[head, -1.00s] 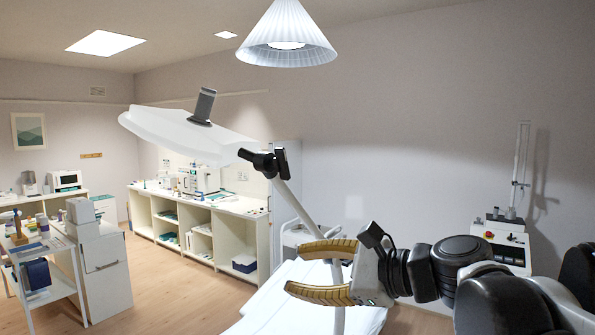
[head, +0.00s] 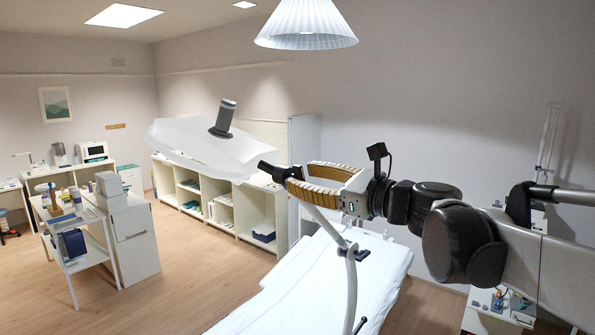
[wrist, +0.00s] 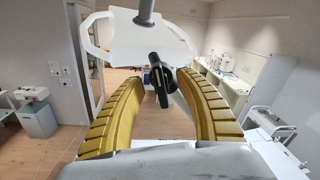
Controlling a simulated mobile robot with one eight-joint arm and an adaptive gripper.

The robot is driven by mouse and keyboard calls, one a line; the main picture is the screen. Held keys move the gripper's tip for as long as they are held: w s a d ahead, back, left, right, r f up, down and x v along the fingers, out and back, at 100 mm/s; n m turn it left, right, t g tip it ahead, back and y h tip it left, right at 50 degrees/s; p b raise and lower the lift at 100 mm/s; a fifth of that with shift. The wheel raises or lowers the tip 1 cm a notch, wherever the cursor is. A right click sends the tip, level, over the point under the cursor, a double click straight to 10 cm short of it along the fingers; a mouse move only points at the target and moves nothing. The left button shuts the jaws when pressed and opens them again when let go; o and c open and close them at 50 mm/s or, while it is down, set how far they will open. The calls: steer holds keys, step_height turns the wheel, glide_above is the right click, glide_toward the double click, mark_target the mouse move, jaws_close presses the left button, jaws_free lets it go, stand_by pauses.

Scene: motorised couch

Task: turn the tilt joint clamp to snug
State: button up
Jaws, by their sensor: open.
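The lamp head (head: 185,145) is a white panel with a grey post (head: 224,117), held out over the couch on a pale curved arm (head: 335,232). At its near end is the black tilt joint clamp (head: 269,170), partly hidden by my fingers. In the wrist view the clamp (wrist: 158,72) shows as a dark lever and knuckle between and slightly beyond my fingertips. My gripper (head: 293,177) is open, with two yellow ribbed fingers at the joint. In the wrist view my gripper (wrist: 160,82) has a wide gap between its fingers. I cannot tell whether they touch the clamp.
The white couch (head: 320,270) lies below my gripper. A pendant lampshade (head: 306,24) hangs above. Low shelves (head: 225,205) and a cart (head: 75,225) stand to the left and back. Open floor lies left of the couch.

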steer(key=shift+x, duration=0.8)
steer(key=shift+s, duration=0.1)
jaws_close()
